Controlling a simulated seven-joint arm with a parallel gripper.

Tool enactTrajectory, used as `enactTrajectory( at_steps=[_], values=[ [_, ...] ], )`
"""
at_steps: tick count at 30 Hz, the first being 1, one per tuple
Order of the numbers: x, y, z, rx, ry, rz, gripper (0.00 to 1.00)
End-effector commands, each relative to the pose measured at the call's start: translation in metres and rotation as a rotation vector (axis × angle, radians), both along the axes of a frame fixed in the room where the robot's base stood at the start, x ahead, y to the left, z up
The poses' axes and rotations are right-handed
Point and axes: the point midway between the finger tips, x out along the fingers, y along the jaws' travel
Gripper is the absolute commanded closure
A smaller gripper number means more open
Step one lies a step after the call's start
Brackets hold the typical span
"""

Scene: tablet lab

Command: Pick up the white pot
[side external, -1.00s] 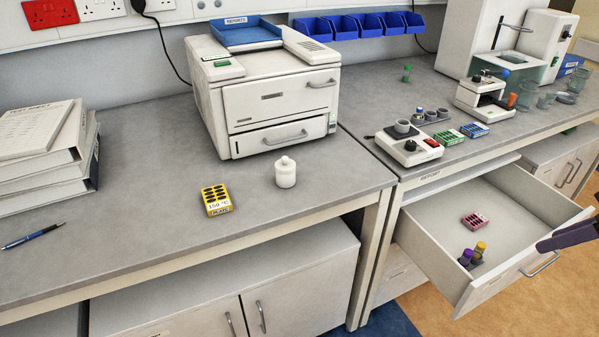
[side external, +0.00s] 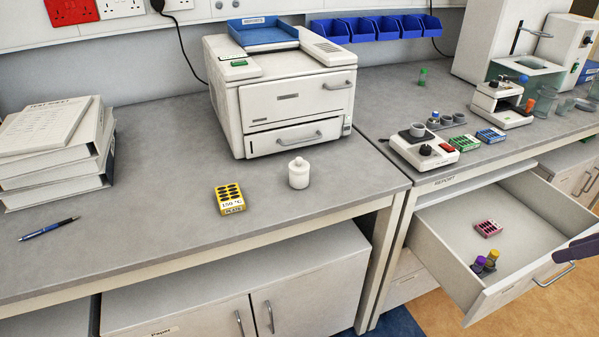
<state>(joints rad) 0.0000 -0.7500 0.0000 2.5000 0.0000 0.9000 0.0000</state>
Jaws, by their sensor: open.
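The white pot (side external: 299,175) is small and lidded, with a knob on top. It stands upright on the left grey bench, in front of the printer. A dark purple end piece, which looks like part of my gripper (side external: 577,250), reaches in at the right edge. It is above the handle of the open drawer, far to the right of the pot and apart from it. Most of my gripper is out of the picture. I see nothing held in it.
A yellow block (side external: 229,199) sits left of the pot. The printer (side external: 290,95) stands behind it. Binders (side external: 55,155) and a pen (side external: 45,231) lie at left. The drawer (side external: 500,235) stands open with tubes and a pink rack inside. A hotplate (side external: 422,150) is on the right bench.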

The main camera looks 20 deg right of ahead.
Motion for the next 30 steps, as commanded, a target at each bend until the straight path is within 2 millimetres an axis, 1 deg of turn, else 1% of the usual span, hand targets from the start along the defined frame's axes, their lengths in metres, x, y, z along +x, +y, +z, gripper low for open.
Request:
enactTrajectory(
  at_steps=[1, 2, 3, 5, 9, 10, 19, 20, 23, 26, 27, 29, 30],
  values=[
    [0.0, 0.0, 0.0, 0.0, 0.0, 0.0, 0.58],
    [0.0, 0.0, 0.0, 0.0, 0.0, 0.0, 0.52],
    [0.0, 0.0, 0.0, 0.0, 0.0, 0.0, 0.45],
    [0.0, 0.0, 0.0, 0.0, 0.0, 0.0, 0.34],
    [0.0, 0.0, 0.0, 0.0, 0.0, 0.0, 0.09],
    [0.0, 0.0, 0.0, 0.0, 0.0, 0.0, 0.07],
    [0.0, 0.0, 0.0, 0.006, -0.001, -0.011, 0.07],
    [0.002, 0.0, 0.003, 0.007, -0.009, -0.018, 0.07],
    [0.015, -0.002, 0.028, 0.012, -0.069, -0.035, 0.07],
    [0.04, -0.002, 0.061, 0.017, -0.122, -0.048, 0.07],
    [0.053, -0.001, 0.075, 0.018, -0.139, -0.049, 0.07],
    [0.076, 0.001, 0.097, 0.02, -0.162, -0.048, 0.07],
    [0.092, 0.003, 0.109, 0.023, -0.173, -0.047, 0.07]
  ],
)
